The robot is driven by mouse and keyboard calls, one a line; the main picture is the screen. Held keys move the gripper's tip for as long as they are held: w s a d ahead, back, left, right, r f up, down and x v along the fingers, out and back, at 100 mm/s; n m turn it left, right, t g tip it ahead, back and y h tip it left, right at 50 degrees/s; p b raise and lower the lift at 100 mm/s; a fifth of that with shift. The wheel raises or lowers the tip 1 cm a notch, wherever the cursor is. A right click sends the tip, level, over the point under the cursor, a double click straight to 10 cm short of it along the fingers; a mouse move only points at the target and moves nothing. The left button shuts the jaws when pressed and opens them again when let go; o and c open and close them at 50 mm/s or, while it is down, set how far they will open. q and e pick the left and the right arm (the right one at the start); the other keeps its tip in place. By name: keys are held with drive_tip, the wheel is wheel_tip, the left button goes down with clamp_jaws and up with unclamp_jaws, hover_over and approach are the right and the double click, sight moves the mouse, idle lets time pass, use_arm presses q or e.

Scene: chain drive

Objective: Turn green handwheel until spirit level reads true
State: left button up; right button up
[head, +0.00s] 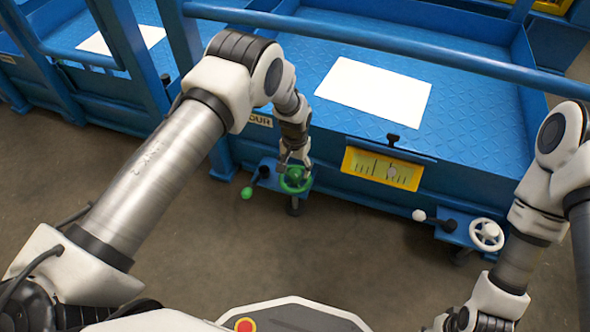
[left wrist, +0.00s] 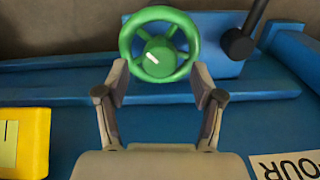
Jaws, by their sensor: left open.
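The green handwheel (head: 290,188) sits on a small blue bracket at the front of the blue platform; it also shows in the left wrist view (left wrist: 160,57), with a white mark on its hub. My left gripper (head: 297,166) is at the wheel. In the left wrist view my left gripper (left wrist: 160,82) is open, one finger on each side of the near rim; I cannot tell whether they touch. The spirit level (head: 382,168) is a yellow plate with dark marks and a pale round spot, too small to read surely. My right gripper is out of view.
A white handwheel (head: 486,235) is on a bracket at the right, beside a black knob and a white ball. A green ball (head: 246,193) is left of the green wheel. A blue rail (head: 400,48) crosses above the platform. Open floor (head: 330,260) lies in front.

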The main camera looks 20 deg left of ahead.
sight(295, 173)
use_arm(q)
wheel_tip(295, 173, up, 10)
idle(0.5)
